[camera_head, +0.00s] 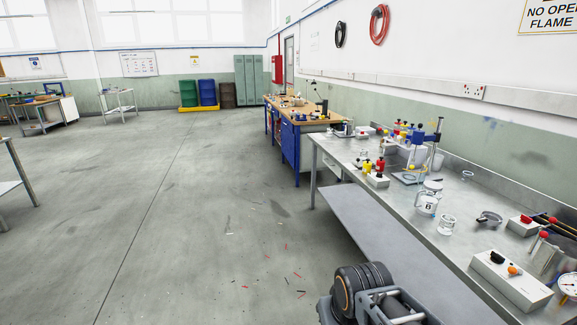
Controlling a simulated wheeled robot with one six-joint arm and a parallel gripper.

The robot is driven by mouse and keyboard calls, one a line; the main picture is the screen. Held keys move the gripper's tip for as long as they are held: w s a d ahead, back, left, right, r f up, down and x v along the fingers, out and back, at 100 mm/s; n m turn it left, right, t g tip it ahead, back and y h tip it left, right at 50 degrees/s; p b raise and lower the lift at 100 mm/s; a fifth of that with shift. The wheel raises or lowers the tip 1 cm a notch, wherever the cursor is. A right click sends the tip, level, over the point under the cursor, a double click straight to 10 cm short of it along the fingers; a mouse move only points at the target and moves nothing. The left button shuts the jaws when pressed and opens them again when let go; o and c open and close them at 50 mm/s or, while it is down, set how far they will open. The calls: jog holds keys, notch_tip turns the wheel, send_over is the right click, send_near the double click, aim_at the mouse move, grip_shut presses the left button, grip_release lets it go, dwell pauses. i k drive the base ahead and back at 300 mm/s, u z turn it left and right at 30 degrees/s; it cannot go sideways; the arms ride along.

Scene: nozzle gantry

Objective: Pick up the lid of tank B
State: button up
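A clear glass tank (427,204) with a small dark mark, which looks like a letter B, stands on the grey metal bench at the right. A pale round piece (433,186) shows at its top and looks like a lid, but it is too small to be sure. A dark grey round piece (488,218) lies flat on the bench to the right of the tank. Part of my arm shows at the bottom edge, below and left of the tank and well apart from it. I cannot make out my gripper's fingers.
A clear beaker (447,225) stands just right of the tank. A blue-posted gantry (416,160) and a block with red and yellow knobs (377,179) are behind it. A grey control box (510,280) is near the front. The floor (160,220) left of the bench is mostly open.

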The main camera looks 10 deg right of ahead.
aim_at(431, 190)
jog(key=u, duration=0.1)
jog(key=i, duration=2.05)
jog(key=z, duration=0.55)
jog(key=i, duration=1.05)
jog(key=z, duration=1.75)
jog(key=i, duration=0.85)
jog(key=z, duration=0.65)
